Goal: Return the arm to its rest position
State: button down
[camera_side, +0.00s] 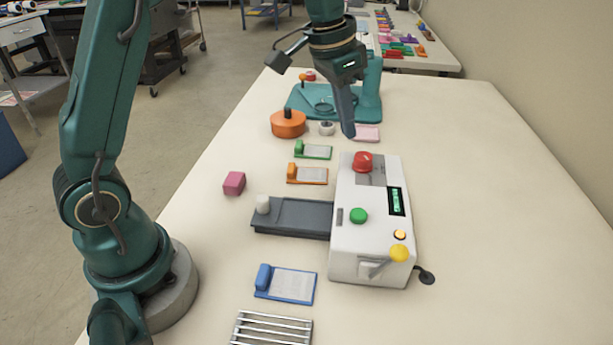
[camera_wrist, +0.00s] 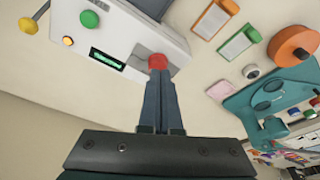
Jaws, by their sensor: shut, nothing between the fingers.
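My gripper (camera_side: 347,130) is shut and empty. In the side view it hangs in the air above the far end of the white laminator (camera_side: 345,245), with its fingers pointing down. The laminator has a red mushroom button (camera_side: 362,161), a green button (camera_side: 358,215), a lit display and a yellow knob (camera_side: 399,253). In the wrist view the closed fingers (camera_wrist: 158,85) reach up the picture, with their tips over the red button (camera_wrist: 157,62). I cannot tell from the wrist view whether they touch it; the side view shows them apart from it.
A grey feed tray (camera_side: 305,214) extends left from the laminator. A pink block (camera_side: 234,183), blue clip card (camera_side: 286,284), metal rack (camera_side: 272,328), orange round container (camera_side: 288,123) and teal stand (camera_side: 370,95) are on the table. The table's right side is clear.

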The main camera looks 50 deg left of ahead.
jog(key=shift+r, duration=0.2)
jog(key=s+d+r+t, duration=0.1)
jog(key=s+r+t, duration=0.1)
jog(key=s+r, duration=0.65)
jog(key=s+f+n, duration=0.3)
jog(key=s+f, duration=0.6)
jog(key=s, duration=0.2)
jog(key=shift+s+t+y, duration=0.15)
jog(key=shift+t+y, duration=0.25)
